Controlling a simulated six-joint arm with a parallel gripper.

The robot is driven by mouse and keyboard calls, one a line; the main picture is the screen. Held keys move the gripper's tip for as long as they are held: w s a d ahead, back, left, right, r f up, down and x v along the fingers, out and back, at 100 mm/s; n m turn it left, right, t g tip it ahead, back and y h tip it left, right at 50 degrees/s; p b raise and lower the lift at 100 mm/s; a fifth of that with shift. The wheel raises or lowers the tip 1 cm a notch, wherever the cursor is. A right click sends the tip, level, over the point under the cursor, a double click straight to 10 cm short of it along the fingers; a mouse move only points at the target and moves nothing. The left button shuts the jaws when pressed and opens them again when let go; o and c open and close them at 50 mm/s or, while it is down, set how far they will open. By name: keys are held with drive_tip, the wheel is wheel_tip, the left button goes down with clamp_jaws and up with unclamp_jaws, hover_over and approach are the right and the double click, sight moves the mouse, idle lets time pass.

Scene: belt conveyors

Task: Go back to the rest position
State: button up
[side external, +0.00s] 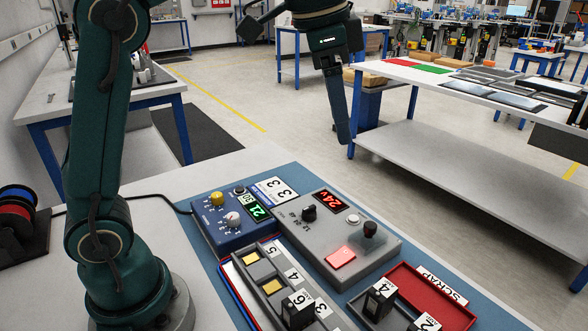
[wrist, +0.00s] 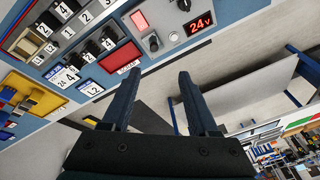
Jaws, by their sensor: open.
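My gripper (side external: 344,136) hangs in the air beyond the back edge of the workbench, fingers pointing down. In the wrist view my gripper (wrist: 157,85) shows two dark fingers spread apart with nothing between them. The grey box (side external: 330,238) with a red 24 V display, a dark knob and a lit red button stands on the blue mat (side external: 300,178). It also shows at the top of the wrist view (wrist: 170,18). The blue box (side external: 228,232) with a green display and two knobs stands to its left.
A grey rack (side external: 262,272) holds black numbered blocks in front of the boxes. A red scrap tray (side external: 440,298) lies at the right, with black numbered blocks beside it. A long white table (side external: 440,78) stands behind. The air around my gripper is clear.

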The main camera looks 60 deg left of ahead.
drive_tip(key=s+a+f+n+t, duration=0.1)
drive_tip(key=s+f+n+t, duration=0.15)
drive_tip(key=s, duration=0.75)
drive_tip(key=s+f+n, duration=0.4)
drive_tip(key=s+f, duration=0.1)
drive_tip(key=f, duration=0.3)
drive_tip(key=shift+s+a+f, duration=0.15)
drive_tip(key=shift+a, duration=0.25)
